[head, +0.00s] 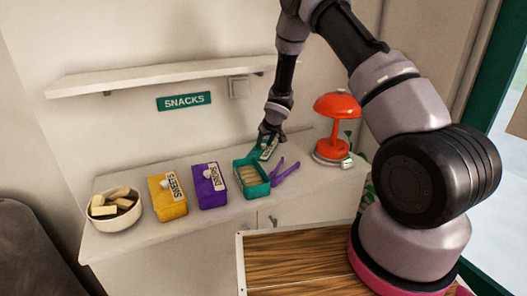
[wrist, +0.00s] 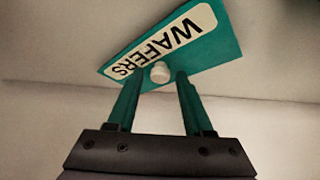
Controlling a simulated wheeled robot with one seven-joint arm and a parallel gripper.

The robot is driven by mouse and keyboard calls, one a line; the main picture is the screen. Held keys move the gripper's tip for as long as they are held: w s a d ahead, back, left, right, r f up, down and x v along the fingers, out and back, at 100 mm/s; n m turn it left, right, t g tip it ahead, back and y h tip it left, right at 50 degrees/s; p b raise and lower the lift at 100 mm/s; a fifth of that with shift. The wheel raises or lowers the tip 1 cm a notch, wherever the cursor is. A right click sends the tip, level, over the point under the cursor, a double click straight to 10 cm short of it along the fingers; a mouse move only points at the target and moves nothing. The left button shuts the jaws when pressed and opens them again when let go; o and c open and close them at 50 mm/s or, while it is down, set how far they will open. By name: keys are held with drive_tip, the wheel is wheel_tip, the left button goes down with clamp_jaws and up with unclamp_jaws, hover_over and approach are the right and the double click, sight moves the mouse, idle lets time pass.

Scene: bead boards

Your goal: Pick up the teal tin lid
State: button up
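The teal lid (head: 269,146), with a white label reading WAFERS and a pale round knob, is behind the open teal tin (head: 252,190) at the back of the counter. In the wrist view the lid (wrist: 215,50) is just beyond my fingertips, label and knob facing me. My gripper (wrist: 161,80) is open, its two teal fingers on either side of the knob with a gap showing. In the head view my gripper (head: 266,133) is over the lid and hides part of it. I cannot tell whether the lid lies fully flat.
Purple tongs (head: 286,172) lie right of the tin. A purple DROPS tin (head: 208,188), a yellow SWEETS tin (head: 166,197) and a bowl of blocks (head: 102,212) stand left. A red lamp (head: 338,106) stands right. A shelf (head: 150,76) is above; the counter's front strip (head: 225,218) is clear.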

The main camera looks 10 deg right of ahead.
clamp_jaws()
drive_tip(key=shift+r, duration=0.15)
